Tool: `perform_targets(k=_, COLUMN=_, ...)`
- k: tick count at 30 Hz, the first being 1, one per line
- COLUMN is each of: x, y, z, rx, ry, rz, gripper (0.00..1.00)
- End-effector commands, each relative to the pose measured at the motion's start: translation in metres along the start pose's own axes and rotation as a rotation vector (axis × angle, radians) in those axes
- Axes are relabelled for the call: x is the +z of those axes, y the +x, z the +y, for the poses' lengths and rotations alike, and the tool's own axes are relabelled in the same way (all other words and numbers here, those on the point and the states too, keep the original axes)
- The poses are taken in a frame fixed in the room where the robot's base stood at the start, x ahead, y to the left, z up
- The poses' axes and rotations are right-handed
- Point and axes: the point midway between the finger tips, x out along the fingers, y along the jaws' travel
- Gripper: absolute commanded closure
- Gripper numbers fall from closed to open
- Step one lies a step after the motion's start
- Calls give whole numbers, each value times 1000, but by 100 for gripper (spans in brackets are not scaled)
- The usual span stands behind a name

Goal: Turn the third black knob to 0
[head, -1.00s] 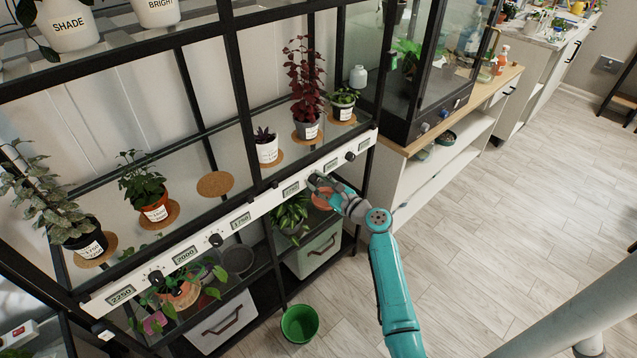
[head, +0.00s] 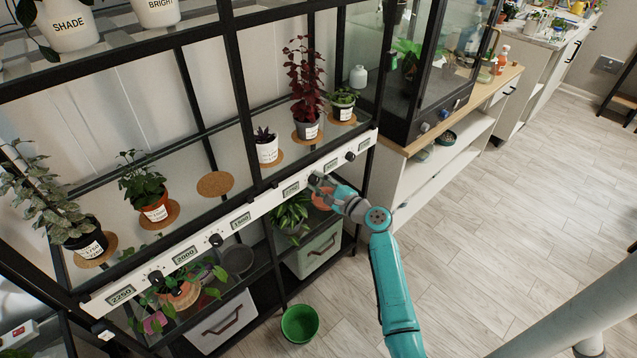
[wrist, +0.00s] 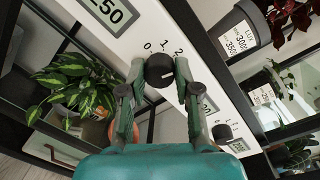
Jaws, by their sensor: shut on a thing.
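A white control strip (head: 262,206) with several small displays and black knobs runs along the shelf's front edge. The third black knob (wrist: 160,70) sits between my gripper's fingertips (wrist: 153,92) in the wrist view. My gripper (head: 316,183) is shut on it, one finger on each side, and partly covers it in the head view. The printed marks 0, 1 and 2 show above the knob in the wrist view. A short pale line on the knob's face lies toward its lower right, away from the 0.
Another black knob (wrist: 222,132) is farther along the strip. Potted plants stand on the shelf above, including a red-leaved one (head: 306,90). A green bucket (head: 299,324) stands on the floor.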

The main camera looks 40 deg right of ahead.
Motion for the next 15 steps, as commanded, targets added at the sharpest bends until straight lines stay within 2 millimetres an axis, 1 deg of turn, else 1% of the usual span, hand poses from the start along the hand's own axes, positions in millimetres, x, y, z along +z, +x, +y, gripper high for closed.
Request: perform_targets(k=15, x=1, y=0, z=1, rx=12, ry=-488, rz=24, gripper=100)
